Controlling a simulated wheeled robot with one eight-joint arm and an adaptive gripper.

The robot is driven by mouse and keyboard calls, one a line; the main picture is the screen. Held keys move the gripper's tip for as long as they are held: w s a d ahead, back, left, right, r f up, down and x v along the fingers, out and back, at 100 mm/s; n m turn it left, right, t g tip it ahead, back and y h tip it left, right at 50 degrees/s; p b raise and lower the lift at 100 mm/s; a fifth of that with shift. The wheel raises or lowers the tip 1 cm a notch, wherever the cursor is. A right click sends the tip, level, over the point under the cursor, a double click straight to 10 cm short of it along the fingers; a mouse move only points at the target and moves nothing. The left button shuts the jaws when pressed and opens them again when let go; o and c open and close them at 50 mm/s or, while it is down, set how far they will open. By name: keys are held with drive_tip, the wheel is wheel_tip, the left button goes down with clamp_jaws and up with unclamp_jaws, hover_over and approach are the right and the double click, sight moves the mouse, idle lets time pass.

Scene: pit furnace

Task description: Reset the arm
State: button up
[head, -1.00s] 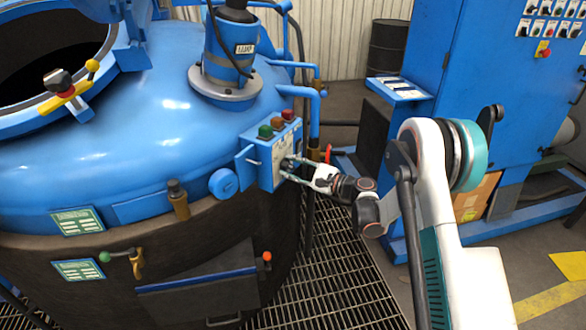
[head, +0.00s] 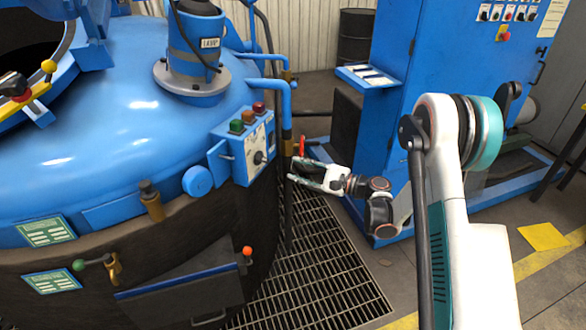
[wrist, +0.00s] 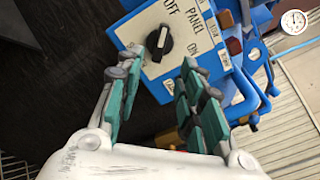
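My gripper (head: 293,170) is open and empty, in the air to the right of the blue control box (head: 226,160) on the furnace side. The wrist view shows its two teal-padded fingers (wrist: 150,85) apart. Past them is the box's white panel with a black rotary knob (wrist: 159,42) and the words PANEL, OFF and ON. The knob's pointer seems to lie toward OFF. The gripper stands clear of the knob. My white arm (head: 445,200) reaches in from the lower right of the head view, bent at the elbow.
The blue furnace (head: 120,130) fills the left, with pipes (head: 286,105) and a red-handled valve (head: 301,146) close to my gripper. A blue electrical cabinet (head: 430,60) stands behind my arm. Floor grating (head: 320,270) lies below, with open grey floor to the right.

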idle(0.4)
drive_tip(key=s+d+r+n+g+h, duration=0.1)
drive_tip(key=s+r+n+g+h, duration=0.1)
drive_tip(key=s+r+n+h, duration=0.85)
drive_tip(key=s+d+r+n+h, duration=0.1)
drive_tip(key=s+d, duration=0.3)
drive_tip(key=s, duration=0.5)
drive_tip(key=s+d+r+n+h, duration=0.1)
drive_tip(key=s+d, duration=0.3)
drive_tip(key=s, duration=0.5)
drive_tip(key=s+d+r+n+h, duration=0.2)
drive_tip(key=s+d+h, duration=0.1)
drive_tip(key=s, duration=0.6)
drive_tip(key=shift+s+d+t, duration=0.25)
drive_tip(key=shift+d+t, duration=0.15)
drive_tip(key=shift+d, duration=0.1)
